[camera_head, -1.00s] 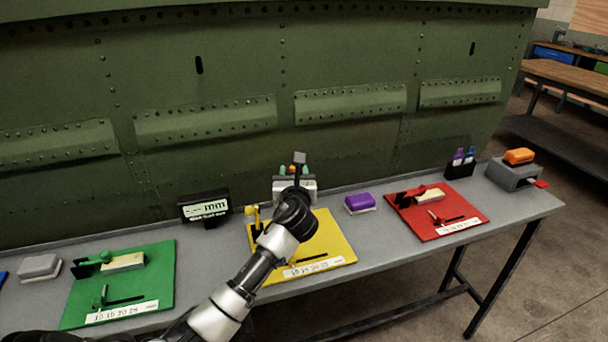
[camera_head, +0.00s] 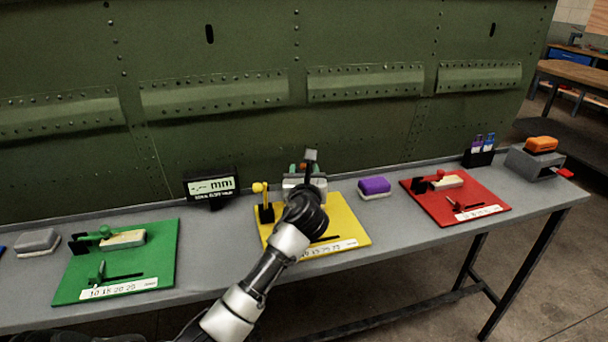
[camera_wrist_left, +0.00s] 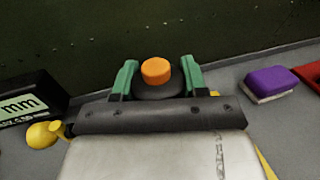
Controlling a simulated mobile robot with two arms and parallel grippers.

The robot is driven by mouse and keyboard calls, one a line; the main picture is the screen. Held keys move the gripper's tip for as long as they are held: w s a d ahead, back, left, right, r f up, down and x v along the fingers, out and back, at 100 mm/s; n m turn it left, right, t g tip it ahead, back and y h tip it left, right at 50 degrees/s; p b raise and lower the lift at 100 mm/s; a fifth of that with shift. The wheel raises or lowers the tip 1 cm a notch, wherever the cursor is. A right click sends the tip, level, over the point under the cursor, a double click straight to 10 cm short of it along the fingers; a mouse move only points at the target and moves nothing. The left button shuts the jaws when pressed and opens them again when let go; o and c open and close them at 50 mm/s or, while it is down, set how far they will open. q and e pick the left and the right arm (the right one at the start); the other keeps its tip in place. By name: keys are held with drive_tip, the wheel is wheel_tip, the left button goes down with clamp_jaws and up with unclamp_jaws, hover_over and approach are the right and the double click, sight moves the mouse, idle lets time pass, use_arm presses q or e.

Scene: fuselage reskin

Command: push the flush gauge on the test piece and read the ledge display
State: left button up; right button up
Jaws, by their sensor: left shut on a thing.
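My left gripper (camera_wrist_left: 157,80) is shut on the flush gauge (camera_wrist_left: 156,72), a dark round body with an orange top, held between two green fingertips. In the head view, this gripper (camera_head: 304,170) is over the back part of the yellow board (camera_head: 350,232). My wrist and forearm hide much of that board. I cannot make out the test piece or whether the gauge touches anything. The ledge display (camera_head: 210,187) stands left of the yellow board and reads "-.-- mm", with no number. Its right part also shows in the left wrist view (camera_wrist_left: 25,107). My right gripper is not in view.
A yellow clamp (camera_head: 264,200) stands at the board's left. A purple block (camera_head: 374,187) sits to its right. Green (camera_head: 150,260) and red (camera_head: 440,210) boards lie at either side. The green fuselage wall (camera_head: 250,50) rises behind the bench. Bare bench shows between the boards.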

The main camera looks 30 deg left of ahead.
use_arm(q)
drive_tip(key=shift+r, duration=0.1)
drive_tip(key=shift+f, duration=0.65)
idle(1.2)
wheel_tip(320, 180, up, 7)
drive_tip(key=p, duration=0.8)
drive_tip(key=shift+r+p, duration=0.15)
drive_tip(key=shift+p, duration=0.2)
idle(1.2)
